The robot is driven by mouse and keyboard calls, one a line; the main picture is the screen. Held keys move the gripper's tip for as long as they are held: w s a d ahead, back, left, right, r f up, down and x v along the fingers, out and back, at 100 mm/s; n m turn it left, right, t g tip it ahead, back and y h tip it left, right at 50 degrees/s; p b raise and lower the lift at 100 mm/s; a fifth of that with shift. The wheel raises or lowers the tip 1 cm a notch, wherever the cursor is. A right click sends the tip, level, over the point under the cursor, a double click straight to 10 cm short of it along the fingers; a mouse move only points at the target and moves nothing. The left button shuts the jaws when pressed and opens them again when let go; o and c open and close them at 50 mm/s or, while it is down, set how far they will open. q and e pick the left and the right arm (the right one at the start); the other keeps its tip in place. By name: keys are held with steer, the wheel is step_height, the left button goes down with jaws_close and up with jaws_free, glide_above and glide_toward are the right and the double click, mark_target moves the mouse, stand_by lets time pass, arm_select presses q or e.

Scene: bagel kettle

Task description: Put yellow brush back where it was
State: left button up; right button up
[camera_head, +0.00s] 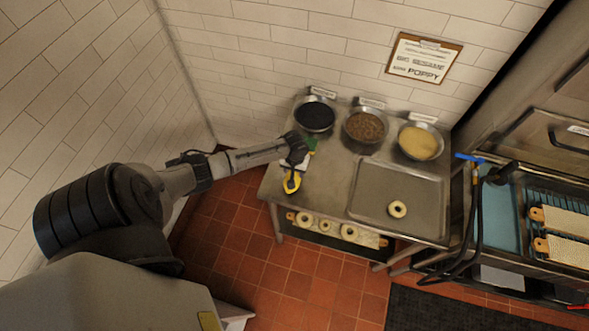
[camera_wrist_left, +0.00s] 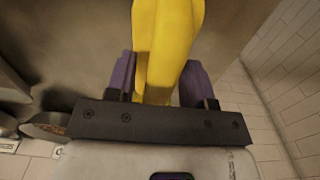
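The yellow brush (camera_head: 292,182) is at the left end of the steel table (camera_head: 330,180). My left gripper (camera_head: 295,158) comes in from the left and is shut on it. In the left wrist view the yellow brush (camera_wrist_left: 165,45) stands between the two purple fingers (camera_wrist_left: 160,85), which appear to press on its sides. In the head view the brush hangs at or just above the table's left front edge; I cannot tell whether it touches. My right gripper is not in view.
Bowls of black (camera_head: 315,117), brown (camera_head: 365,127) and yellow (camera_head: 420,143) toppings line the back. A tray (camera_head: 365,205) with one bagel (camera_head: 397,209) is on the right. Below is a board with several bagels (camera_head: 348,232). A small green item (camera_head: 312,145) is beside my gripper.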

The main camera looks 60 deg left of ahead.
arm_select(q)
steer(key=shift+o, duration=0.3)
steer(key=shift+r, duration=0.55)
step_height(320, 180, up, 10)
steer(key=s+d+f+m+t, duration=0.1)
steer(key=s+d+m, duration=0.35)
steer(key=d, duration=0.35)
steer(key=s+d+f+m, duration=0.1)
steer(key=s+d+m, duration=0.3)
steer(key=d, duration=0.5)
steer(key=s+d+r+m+t, duration=0.2)
steer(key=s+d+r, duration=0.5)
steer(key=s, duration=0.2)
steer(key=shift+s+d+r+t+p, duration=0.25)
steer(key=shift+s+r+t+p, duration=0.05)
steer(key=shift+r+p, duration=0.1)
steer(key=shift+r+m, duration=0.1)
steer(key=shift+m, duration=0.15)
step_height(320, 180, up, 7)
steer(key=p, duration=0.7)
